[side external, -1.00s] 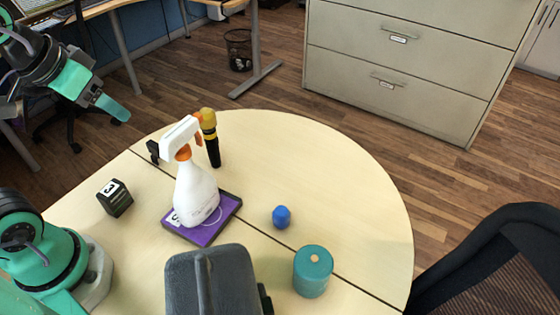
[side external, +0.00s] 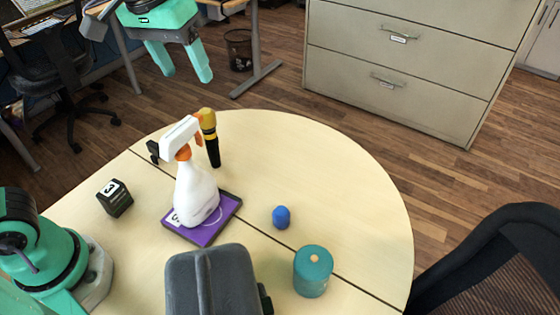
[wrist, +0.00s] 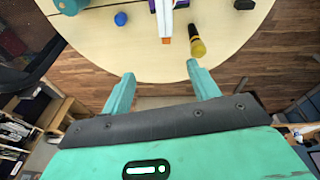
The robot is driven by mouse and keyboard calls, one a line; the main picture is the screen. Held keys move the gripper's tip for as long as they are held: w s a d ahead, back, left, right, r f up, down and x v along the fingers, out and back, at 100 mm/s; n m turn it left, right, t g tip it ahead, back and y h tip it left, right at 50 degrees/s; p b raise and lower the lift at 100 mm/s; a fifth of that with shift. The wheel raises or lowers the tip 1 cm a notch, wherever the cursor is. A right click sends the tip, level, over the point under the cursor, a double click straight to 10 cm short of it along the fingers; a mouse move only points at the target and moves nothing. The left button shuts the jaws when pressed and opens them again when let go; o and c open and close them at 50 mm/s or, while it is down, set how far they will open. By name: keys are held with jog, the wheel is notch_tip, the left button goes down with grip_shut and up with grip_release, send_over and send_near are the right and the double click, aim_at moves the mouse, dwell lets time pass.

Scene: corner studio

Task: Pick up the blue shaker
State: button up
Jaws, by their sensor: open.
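The blue shaker (side external: 281,217) is a small, rounded, deep-blue object standing on the round table, right of the spray bottle. It also shows in the wrist view (wrist: 121,19), near the top and left of the fingers. My gripper (side external: 189,79) is open and empty in the side view, high up beyond the table's far edge, well apart from the shaker. In the wrist view its two green fingertips (wrist: 161,70) are spread wide with nothing between them.
A white spray bottle (side external: 196,192) stands on a purple tile (side external: 229,207). A teal cylinder (side external: 312,271) and a dark grey case (side external: 213,282) are in front; a black numbered cube (side external: 115,198) is left. The table's right side (side external: 350,190) is clear.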

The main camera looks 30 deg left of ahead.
jog(key=n+g, duration=0.1)
jog(key=g, duration=0.1)
send_over(281, 211)
jog(key=a, duration=0.2)
notch_tip(281, 211, down, 3)
jog(key=d, duration=0.2)
jog(key=shift+y, duration=0.4)
notch_tip(281, 211, down, 24)
jog(key=shift+s+r, duration=0.1)
jog(key=shift+r, duration=0.15)
jog(key=shift+f, duration=0.6)
jog(key=shift+f, duration=0.1)
jog(key=shift+f, duration=2.45)
jog(key=shift+c, duration=0.3)
jog(key=c, duration=1)
